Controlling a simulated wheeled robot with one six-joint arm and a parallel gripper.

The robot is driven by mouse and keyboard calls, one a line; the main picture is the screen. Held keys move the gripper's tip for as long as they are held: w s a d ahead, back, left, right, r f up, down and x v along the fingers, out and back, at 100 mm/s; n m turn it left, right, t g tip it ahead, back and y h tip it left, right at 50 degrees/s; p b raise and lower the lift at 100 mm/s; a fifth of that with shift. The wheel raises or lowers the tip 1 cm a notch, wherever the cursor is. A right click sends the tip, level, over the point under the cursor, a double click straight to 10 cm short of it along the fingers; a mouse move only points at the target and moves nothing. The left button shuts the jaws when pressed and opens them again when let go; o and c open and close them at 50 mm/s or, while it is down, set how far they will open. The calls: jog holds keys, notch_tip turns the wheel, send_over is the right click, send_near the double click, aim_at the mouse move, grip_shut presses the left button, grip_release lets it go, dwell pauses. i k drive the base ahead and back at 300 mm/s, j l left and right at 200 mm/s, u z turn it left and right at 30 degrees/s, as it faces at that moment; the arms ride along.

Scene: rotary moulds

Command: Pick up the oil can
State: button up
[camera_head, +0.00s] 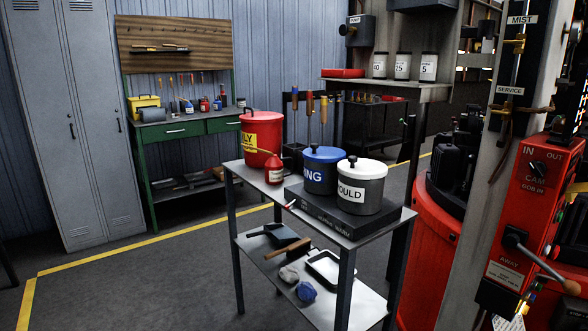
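A small red can with a thin spout, which looks like the oil can (274,171), stands upright on the top shelf of a grey metal stand (252,174). It is in front of a larger red bucket (263,143) with a yellow label, and left of a blue-lidded pot (321,176). The thin spout points up and to the left, across the bucket. My gripper is not in view.
A white-lidded pot (361,193) and the blue-lidded one sit on a dark warming plate (325,211). A red control box (530,220) with a lever stands at right. Floor at left is clear.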

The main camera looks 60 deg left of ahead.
aim_at(273, 167)
jog(key=u, duration=2.2)
jog(key=z, duration=1.8)
jog(key=u, duration=1.8)
jog(key=i, duration=0.1)
